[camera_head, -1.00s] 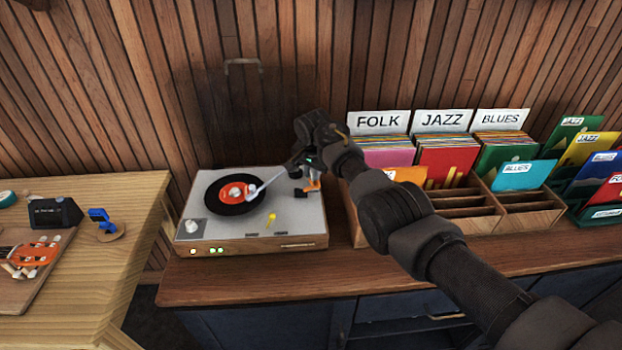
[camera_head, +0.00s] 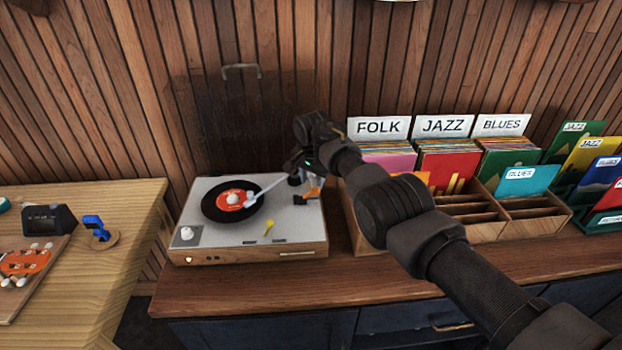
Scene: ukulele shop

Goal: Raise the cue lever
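The turntable (camera_head: 210,246) stands on the wooden counter with a black record (camera_head: 214,209) with an orange label on it. Its white tonearm (camera_head: 268,189) reaches over the record; I cannot tell whether the stylus touches. A small orange lever-like part (camera_head: 314,192) shows at the right rear, by the tonearm base, and looks like the cue lever. My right gripper (camera_head: 302,170) points down right at this part. Its fingers are small and dark, so their opening and any contact are unclear. My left gripper is out of view.
Record bins with FOLK, JAZZ and BLUES cards (camera_head: 443,125) stand close on the right, under my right arm. A wooden workbench (camera_head: 110,240) is at the left. The counter front (camera_head: 240,300) is clear.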

